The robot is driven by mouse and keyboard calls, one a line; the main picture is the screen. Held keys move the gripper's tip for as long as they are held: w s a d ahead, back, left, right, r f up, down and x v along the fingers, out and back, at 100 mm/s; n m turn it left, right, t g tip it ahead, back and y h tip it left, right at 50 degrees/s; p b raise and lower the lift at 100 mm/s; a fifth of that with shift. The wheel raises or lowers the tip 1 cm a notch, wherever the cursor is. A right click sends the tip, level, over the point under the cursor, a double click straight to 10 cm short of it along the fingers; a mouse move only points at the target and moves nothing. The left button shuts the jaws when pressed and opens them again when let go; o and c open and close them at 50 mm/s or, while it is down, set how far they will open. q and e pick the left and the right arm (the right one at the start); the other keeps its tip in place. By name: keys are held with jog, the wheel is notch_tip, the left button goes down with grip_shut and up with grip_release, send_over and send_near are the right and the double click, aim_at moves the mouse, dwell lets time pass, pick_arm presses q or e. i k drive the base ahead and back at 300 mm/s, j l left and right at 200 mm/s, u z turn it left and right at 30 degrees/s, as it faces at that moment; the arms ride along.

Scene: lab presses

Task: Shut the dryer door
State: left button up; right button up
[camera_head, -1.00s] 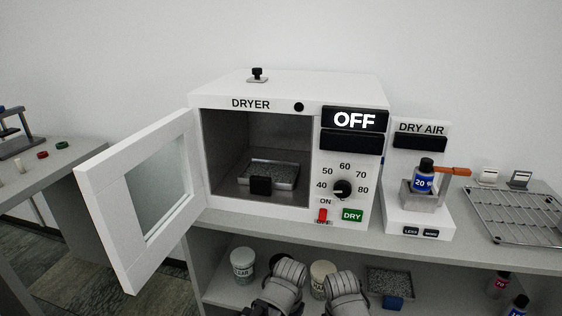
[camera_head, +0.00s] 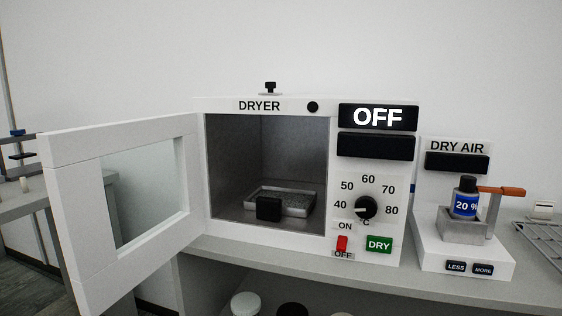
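The white dryer (camera_head: 270,247) stands on the grey bench, its display reading OFF. Its door (camera_head: 75,250), a white frame with a window, hangs open to the left and sticks out toward me. Inside the dark chamber sits a metal tray (camera_head: 299,204) of grainy grey material with a black block at its front. Neither of my grippers shows in the head view now, so their state is hidden.
The dry air unit (camera_head: 430,254) stands to the right of the dryer, holding a blue bottle (camera_head: 464,206). A wire rack (camera_head: 545,242) lies at the right edge. Jar lids (camera_head: 245,304) show below the bench top. The space before the chamber opening is clear.

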aim_at(101, 275)
jog(key=k+j+u, duration=0.15)
jog(key=k+j, duration=0.5)
jog(key=j, duration=0.15)
